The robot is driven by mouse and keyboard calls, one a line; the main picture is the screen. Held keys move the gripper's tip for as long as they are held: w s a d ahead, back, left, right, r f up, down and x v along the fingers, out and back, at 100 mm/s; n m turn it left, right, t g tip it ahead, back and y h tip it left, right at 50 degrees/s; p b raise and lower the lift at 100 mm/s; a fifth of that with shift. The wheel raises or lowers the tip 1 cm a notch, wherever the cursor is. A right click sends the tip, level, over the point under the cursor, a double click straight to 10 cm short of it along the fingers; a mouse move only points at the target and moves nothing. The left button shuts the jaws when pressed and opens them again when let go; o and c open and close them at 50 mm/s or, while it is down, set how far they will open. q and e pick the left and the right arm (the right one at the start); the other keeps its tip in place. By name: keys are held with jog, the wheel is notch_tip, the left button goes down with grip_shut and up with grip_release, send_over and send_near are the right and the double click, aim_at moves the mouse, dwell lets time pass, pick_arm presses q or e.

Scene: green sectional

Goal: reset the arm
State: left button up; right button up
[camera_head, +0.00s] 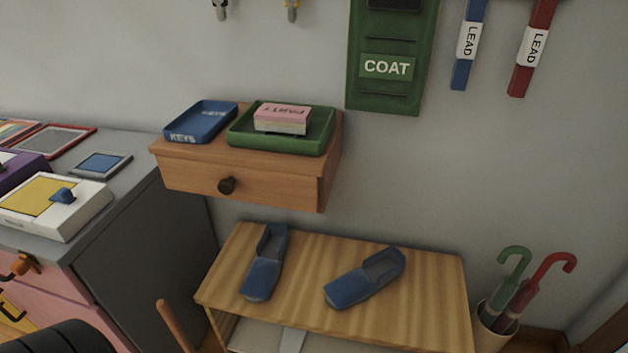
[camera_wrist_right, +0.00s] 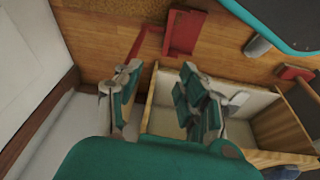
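My right gripper (camera_wrist_right: 160,98) shows in the right wrist view. Its two fingers with teal pads stand apart, with no object held between them. Beyond the fingers are the wooden floor and a pale open wooden shelf unit. Neither gripper shows in the head view, and my left gripper is in no view.
A wooden bench (camera_head: 315,307) holds two blue slippers (camera_head: 263,267) (camera_head: 362,281). Above it, a wall drawer (camera_head: 240,180) carries a blue tray (camera_head: 200,118) and green tray (camera_head: 290,147). An umbrella stand (camera_head: 493,330) is at right. A grey-topped cabinet (camera_head: 145,225) is at left.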

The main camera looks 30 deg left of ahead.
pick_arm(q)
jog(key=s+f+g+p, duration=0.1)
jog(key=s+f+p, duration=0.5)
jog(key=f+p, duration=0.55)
pick_arm(e)
jog(key=s+f+g, duration=0.1)
jog(key=s+f, duration=0.5)
jog(key=f, duration=0.5)
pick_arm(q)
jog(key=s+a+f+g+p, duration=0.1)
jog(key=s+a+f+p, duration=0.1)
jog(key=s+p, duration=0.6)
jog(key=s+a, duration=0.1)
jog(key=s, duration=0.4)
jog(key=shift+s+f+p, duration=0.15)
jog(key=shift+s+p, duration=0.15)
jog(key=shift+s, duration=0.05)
pick_arm(e)
jog(key=s+d+f, duration=0.1)
jog(key=s, duration=0.6)
jog(key=s+d+f+g, duration=0.1)
jog(key=s+d+f, duration=0.1)
jog(key=s, duration=0.4)
jog(key=shift+s+d, duration=0.15)
jog(key=shift+s, duration=0.2)
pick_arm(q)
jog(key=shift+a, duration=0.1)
